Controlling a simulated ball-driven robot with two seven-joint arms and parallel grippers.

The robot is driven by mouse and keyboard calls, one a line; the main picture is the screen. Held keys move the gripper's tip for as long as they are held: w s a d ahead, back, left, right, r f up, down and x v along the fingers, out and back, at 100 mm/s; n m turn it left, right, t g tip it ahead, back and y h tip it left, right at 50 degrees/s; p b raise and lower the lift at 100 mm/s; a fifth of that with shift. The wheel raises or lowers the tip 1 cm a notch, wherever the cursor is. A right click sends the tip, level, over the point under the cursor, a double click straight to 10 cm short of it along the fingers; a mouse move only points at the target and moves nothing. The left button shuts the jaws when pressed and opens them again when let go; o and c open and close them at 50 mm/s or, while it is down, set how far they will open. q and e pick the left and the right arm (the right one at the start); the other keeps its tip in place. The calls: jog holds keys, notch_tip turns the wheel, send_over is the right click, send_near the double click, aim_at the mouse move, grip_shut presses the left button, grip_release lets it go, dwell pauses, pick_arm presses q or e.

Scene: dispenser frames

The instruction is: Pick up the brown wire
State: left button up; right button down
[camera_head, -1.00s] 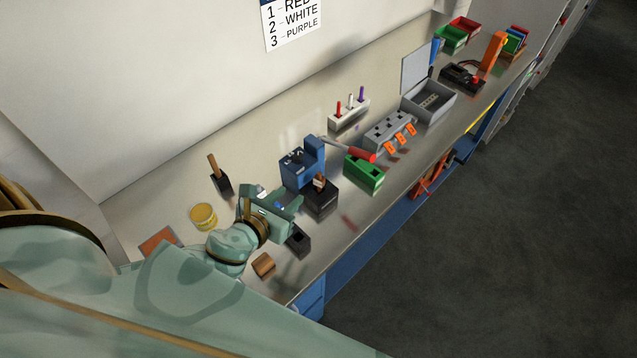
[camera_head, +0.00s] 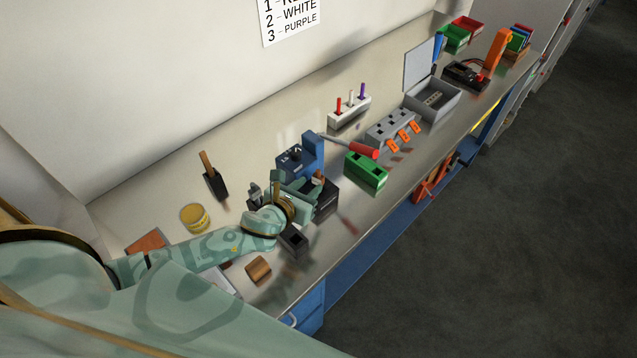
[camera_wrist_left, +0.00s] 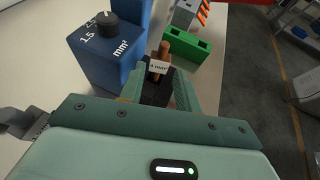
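The brown wire (camera_wrist_left: 165,49) stands upright in a black holder (camera_wrist_left: 157,90), with a small white tag lettered in mm² on its front. In the head view, the wire (camera_head: 320,175) shows as a small brown tip on the black holder (camera_head: 325,207), partly hidden by my left gripper (camera_head: 302,193). In the left wrist view, the fingers of my left gripper (camera_wrist_left: 160,86) are apart, one on each side of the holder, with the wire ahead between them. Nothing is held. My right gripper is not in view.
A blue device with a knob (camera_head: 291,159) stands close beside the holder. A green block (camera_head: 366,169) and red-handled tool (camera_head: 362,151) lie beyond. A small black holder (camera_head: 293,238) and brown roll (camera_head: 258,268) sit near the front edge.

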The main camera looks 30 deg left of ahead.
aim_at(317, 179)
pick_arm(q)
jog(key=b+x, duration=0.1)
jog(key=x, duration=0.5)
jog(key=shift+w, duration=0.15)
jog(key=c, duration=0.7)
jog(key=shift+r, duration=0.1)
